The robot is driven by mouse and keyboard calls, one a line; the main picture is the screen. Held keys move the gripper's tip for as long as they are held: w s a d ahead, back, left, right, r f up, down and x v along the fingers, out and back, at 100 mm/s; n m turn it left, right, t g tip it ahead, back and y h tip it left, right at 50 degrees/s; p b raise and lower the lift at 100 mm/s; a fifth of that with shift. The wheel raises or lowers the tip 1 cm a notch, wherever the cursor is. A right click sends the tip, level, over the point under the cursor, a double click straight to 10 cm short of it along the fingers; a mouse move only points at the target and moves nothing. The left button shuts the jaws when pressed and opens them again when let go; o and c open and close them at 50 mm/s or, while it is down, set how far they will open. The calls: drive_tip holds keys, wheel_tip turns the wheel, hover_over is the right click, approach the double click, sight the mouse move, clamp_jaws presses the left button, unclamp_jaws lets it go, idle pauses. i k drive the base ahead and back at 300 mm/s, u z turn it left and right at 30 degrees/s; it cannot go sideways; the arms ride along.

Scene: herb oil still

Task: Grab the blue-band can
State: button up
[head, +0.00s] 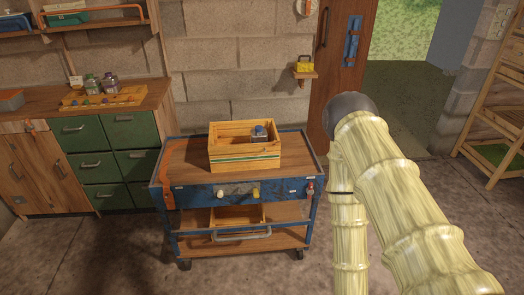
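A small bluish-grey container (260,133) stands inside a wooden crate (245,158), near its back right corner. The crate wall hides its lower part. It is too small to tell whether it is a can with a blue band, and no other clear blue-band can shows. The crate sits on the wooden top of a blue-framed cart. My gripper is out of view; only my pale yellow jointed arm shows at the right, bent with its elbow up and one section running down past the lower frame edge.
The cart (183,192) has lower shelves and a front handle. A bench (155,92) with green drawers at left holds jars (110,84) and a wooden tray (78,99).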

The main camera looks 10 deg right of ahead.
sight(257, 138)
drive_tip(key=k, duration=1.05)
drive_tip(key=z, duration=0.6)
drive_tip(key=i, duration=1.65)
drive_tip(key=u, duration=0.45)
